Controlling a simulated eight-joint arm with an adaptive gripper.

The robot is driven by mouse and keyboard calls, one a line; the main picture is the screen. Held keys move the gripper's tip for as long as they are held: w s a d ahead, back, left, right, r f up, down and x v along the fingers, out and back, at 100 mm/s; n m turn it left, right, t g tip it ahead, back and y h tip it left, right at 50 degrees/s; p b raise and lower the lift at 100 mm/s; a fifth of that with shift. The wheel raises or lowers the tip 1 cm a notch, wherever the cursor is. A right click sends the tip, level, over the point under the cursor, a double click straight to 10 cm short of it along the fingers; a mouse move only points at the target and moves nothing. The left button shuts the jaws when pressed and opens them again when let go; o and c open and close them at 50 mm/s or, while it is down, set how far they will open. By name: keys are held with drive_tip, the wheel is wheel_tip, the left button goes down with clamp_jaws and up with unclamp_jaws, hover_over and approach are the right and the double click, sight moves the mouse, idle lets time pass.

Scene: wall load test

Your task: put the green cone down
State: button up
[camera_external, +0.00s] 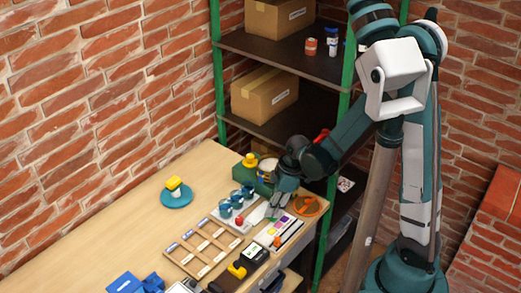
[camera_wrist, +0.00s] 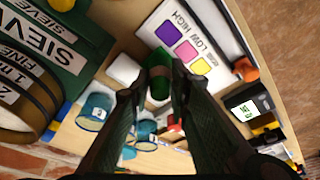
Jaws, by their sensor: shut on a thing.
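The green cone (camera_wrist: 158,74) sits between my fingertips in the wrist view, its lower part partly hidden by them. My gripper (camera_wrist: 160,92) is shut on it. In the external view my gripper (camera_external: 273,212) points down low over the right part of the table, between the blue cups and the card with coloured squares. The cone is too small and covered to make out clearly there. I cannot tell whether the cone touches the surface beneath it.
Close by are the coloured-square card (camera_external: 279,232), blue cups (camera_external: 236,200), a green sieve box (camera_wrist: 62,45), an orange dish (camera_external: 308,206) and a device with a green display (camera_external: 253,254). A wooden rack (camera_external: 203,247) lies left. The table's left middle (camera_external: 120,240) is clear.

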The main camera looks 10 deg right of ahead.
drive_tip(key=shift+f+b, duration=0.3)
drive_tip(key=shift+f, duration=0.05)
drive_tip(key=o, duration=0.9)
drive_tip(key=shift+r, duration=0.1)
drive_tip(key=shift+r+p, duration=0.35)
drive_tip(key=shift+p, duration=0.1)
drive_tip(key=shift+p+v, duration=1.25)
drive_tip(key=shift+v, duration=4.65)
drive_tip(key=shift+r, duration=0.1)
